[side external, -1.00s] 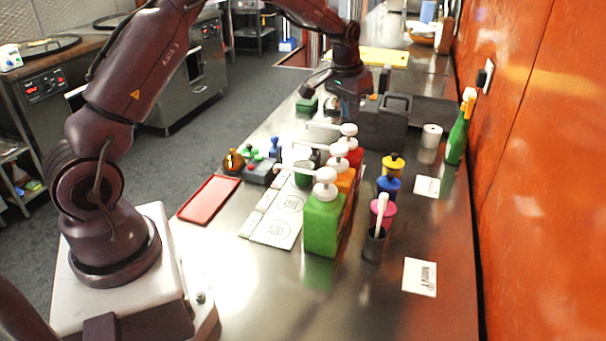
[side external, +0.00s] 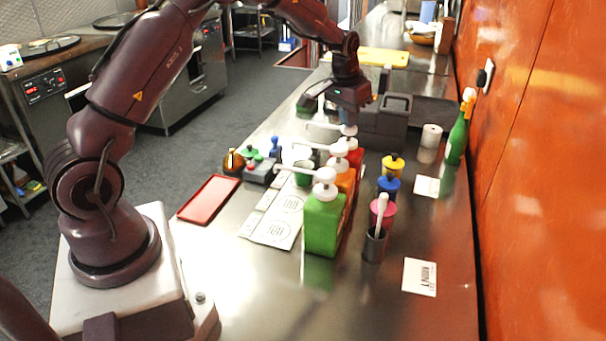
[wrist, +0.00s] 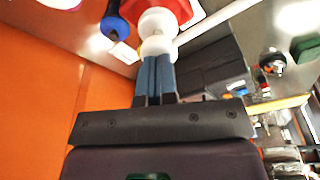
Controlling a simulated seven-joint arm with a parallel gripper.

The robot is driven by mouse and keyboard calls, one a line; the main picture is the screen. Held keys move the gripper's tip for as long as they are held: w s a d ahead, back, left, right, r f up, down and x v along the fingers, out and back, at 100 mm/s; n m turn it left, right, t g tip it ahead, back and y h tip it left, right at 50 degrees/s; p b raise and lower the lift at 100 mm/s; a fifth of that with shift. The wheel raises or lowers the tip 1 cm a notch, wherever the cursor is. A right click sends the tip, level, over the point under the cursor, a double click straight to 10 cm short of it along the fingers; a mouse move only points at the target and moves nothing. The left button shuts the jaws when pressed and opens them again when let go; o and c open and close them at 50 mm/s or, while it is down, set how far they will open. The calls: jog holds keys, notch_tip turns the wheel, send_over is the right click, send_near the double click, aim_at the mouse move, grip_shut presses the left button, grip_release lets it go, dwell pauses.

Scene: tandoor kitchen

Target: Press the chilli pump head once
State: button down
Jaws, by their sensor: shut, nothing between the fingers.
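The red pump bottle (side external: 356,158), which I take to be the chilli one, stands upright at the far end of a row of pump bottles. Its white pump head (side external: 349,131) is directly under my gripper (side external: 349,118). In the wrist view the shut blue-grey fingers (wrist: 158,62) point at the white head (wrist: 157,44), with the red bottle (wrist: 160,8) beyond it. The fingertips are at or very close to the head's top; I cannot tell whether they touch. An orange pump bottle (side external: 345,181) and a green one (side external: 323,222) stand nearer the camera.
Yellow, blue (side external: 388,187) and pink (side external: 382,210) lidded containers stand right of the pumps, with a dark cup (side external: 374,246). A dark grey box (side external: 378,128) is behind. A red tray (side external: 208,199) lies left. The orange wall (side external: 540,180) bounds the right.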

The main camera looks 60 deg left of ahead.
jog(key=shift+f, duration=0.85)
dwell(0.3)
jog(key=shift+f, duration=0.15)
jog(key=shift+w+v, duration=0.25)
jog(key=shift+v, duration=1)
